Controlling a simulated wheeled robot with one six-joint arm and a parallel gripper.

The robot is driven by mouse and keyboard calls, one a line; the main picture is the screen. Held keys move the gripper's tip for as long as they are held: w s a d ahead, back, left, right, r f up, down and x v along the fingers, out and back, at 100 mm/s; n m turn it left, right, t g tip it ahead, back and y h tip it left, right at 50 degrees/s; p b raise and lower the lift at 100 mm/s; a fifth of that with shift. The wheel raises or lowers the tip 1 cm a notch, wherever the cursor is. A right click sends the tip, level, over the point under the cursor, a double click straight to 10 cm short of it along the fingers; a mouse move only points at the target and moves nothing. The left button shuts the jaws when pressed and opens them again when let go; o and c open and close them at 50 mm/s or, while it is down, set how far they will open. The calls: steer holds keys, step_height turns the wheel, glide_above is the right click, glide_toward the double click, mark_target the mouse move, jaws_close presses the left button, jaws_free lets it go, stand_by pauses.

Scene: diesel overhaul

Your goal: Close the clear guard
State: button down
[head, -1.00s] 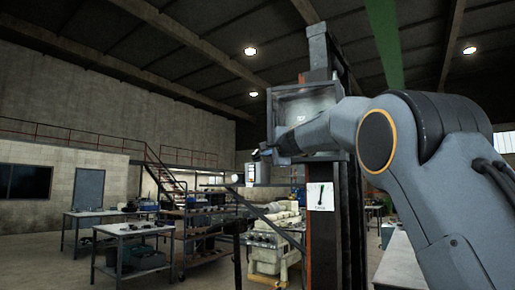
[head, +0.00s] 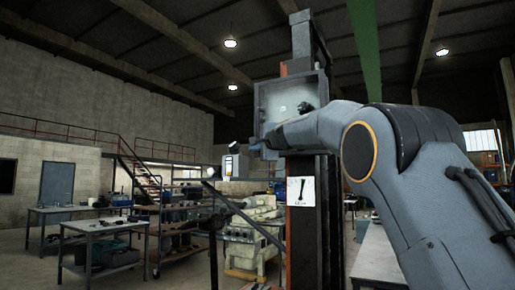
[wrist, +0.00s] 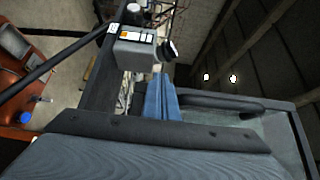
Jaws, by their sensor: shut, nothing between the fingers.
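The clear guard (head: 285,98) is a see-through panel in a grey frame, mounted on the tall dark column of the press in the head view. It stands upright, with my wrist across its lower part. In the wrist view its clear pane and grey frame (wrist: 301,140) show at the right, and a dark rounded bar (wrist: 222,103), apparently its handle, runs beside my fingers. My gripper (head: 258,148) is at the guard's lower left edge. Its blue fingers (wrist: 160,97) are together and empty, close to the bar's left end; whether they touch it is unclear.
A grey control box (wrist: 135,48) with coloured buttons and a dark round knob lies just beyond my fingertips; it also shows in the head view (head: 235,166). The column carries a white sign (head: 300,191). Workbenches (head: 95,225) stand farther back left.

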steer(key=shift+s+a, duration=0.1)
steer(key=s+a+b, duration=0.3)
steer(key=s+a, duration=0.3)
steer(key=s, duration=0.6)
steer(key=shift+a, duration=0.25)
steer(key=s+d+f+n+g+h, duration=0.1)
steer(key=s+d+f+n+g, duration=0.2)
steer(key=f, duration=0.9)
steer(key=s+d+f+n+g+h, duration=0.15)
steer(key=d+f, duration=0.45)
steer(key=f, duration=0.7)
steer(key=s+d+f+n+g+h, duration=0.2)
steer(key=s+d+f, duration=0.15)
steer(key=f, duration=0.85)
steer(key=s+d+f+n+g+h, duration=0.1)
steer(key=s+d+f+n+g, duration=0.1)
steer(key=s+d+f, duration=0.3)
steer(key=s+d+f+n+g+h, duration=0.1)
steer(key=s+d+f, duration=0.4)
steer(key=s+f, duration=0.8)
steer(key=s+d+f+n+g+h, duration=0.1)
steer(key=s+d+f+n+g, duration=0.2)
steer(key=s+f, duration=0.7)
steer(key=s+d+g, duration=0.2)
steer(key=s, duration=0.2)
steer(key=shift+s, duration=0.15)
